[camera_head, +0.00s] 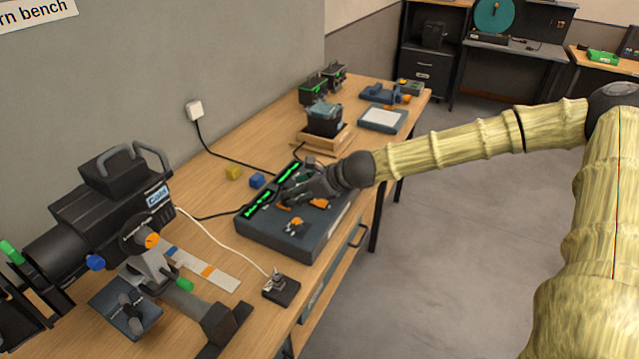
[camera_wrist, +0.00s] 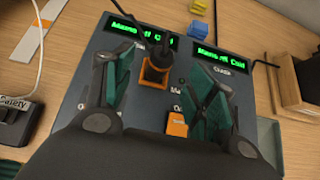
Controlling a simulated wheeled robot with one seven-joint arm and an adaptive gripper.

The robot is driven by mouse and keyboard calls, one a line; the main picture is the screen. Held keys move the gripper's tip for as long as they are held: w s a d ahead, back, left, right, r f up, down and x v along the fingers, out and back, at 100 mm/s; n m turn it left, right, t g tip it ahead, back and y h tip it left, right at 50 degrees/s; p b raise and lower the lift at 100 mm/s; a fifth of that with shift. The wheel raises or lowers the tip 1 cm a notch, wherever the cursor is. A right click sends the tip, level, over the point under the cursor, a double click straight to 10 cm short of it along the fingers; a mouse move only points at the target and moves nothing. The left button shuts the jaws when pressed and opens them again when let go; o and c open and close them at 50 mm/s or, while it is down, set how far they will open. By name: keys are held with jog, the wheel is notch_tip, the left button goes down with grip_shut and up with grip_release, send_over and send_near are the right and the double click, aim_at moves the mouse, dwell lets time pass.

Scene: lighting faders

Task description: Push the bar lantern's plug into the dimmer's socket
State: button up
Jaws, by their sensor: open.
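My gripper (camera_head: 308,188) is over the dark control box (camera_head: 262,241), pointing down at its panel. In the wrist view my gripper's fingers (camera_wrist: 160,90) are spread apart. An upright orange piece (camera_wrist: 157,72) with a dark top (camera_wrist: 156,42) stands between them; I cannot tell whether they touch it. Another orange piece (camera_wrist: 177,124) is nearer the wrist. The big black lantern (camera_head: 100,222) with a "Cold" label is at the left. A white cable (camera_head: 225,245) runs from it to a grey plug (camera_head: 278,278) at a small black block (camera_head: 284,293). I cannot identify the dimmer's socket.
Two green-lit displays (camera_wrist: 143,33) (camera_wrist: 219,57) are on the box. Blue (camera_head: 257,181) and yellow (camera_head: 233,172) cubes lie behind it. A wooden stand (camera_head: 325,140) with a dark device is beyond. A black clamp (camera_head: 218,328) lies at the front edge. Open floor is to the right.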

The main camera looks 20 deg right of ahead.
jog(key=v, duration=0.8)
jog(key=shift+s, duration=0.15)
dwell(0.5)
jog(key=shift+d+r, duration=0.1)
jog(key=shift+r, duration=0.1)
